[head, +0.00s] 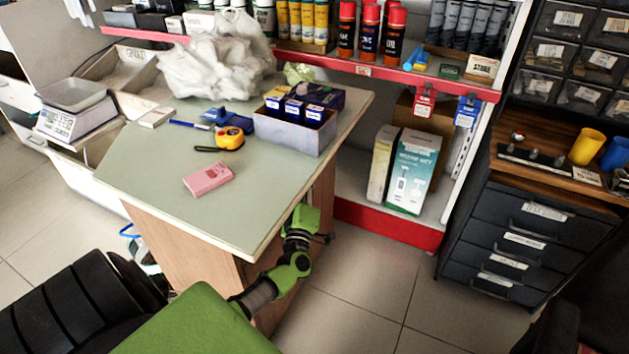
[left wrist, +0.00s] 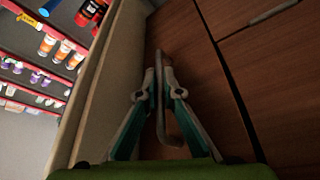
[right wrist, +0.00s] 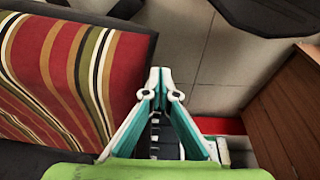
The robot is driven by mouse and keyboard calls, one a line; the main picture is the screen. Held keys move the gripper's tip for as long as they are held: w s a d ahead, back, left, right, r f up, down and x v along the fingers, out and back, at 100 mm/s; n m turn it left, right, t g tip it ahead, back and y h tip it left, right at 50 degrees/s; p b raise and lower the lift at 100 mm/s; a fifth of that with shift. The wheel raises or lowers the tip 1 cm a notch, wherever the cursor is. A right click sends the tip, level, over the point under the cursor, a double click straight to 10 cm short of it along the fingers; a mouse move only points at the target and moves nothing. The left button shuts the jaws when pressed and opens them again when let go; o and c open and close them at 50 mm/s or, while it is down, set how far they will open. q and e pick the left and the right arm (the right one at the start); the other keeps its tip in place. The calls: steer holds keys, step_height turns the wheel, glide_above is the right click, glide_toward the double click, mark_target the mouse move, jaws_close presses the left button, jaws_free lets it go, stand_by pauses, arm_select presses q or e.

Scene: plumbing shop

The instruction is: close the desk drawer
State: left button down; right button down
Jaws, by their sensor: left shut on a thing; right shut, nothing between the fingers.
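The desk (head: 150,165) has a pale green top and wooden sides; its drawer fronts do not show in the head view. In the left wrist view, a brown wooden drawer front (left wrist: 185,45) with a long bar handle (left wrist: 177,130) lies close ahead. My left gripper (left wrist: 159,72) is shut on that handle. Its arm reaches the desk's near right side in the head view, with the fingertips hidden. How far the drawer stands out cannot be told. My right gripper (right wrist: 159,78) is shut and empty above the floor, seen only in its own wrist view.
Another handle (left wrist: 272,12) shows on the wooden fronts. A pink box (head: 207,178), a tape measure (head: 229,139) and a grey bin (head: 290,137) lie on the desktop. A dark drawer cabinet (head: 480,238) stands right. Striped fabric (right wrist: 75,65) is left of my right gripper. Floor tiles (head: 375,285) are clear.

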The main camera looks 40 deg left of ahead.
arm_select(q)
steer(key=shift+s+a, duration=0.1)
steer(key=shift+a, duration=0.1)
steer(key=c, duration=2.5)
jaws_free()
steer(key=shift+a, duration=0.1)
steer(key=v, duration=1.2)
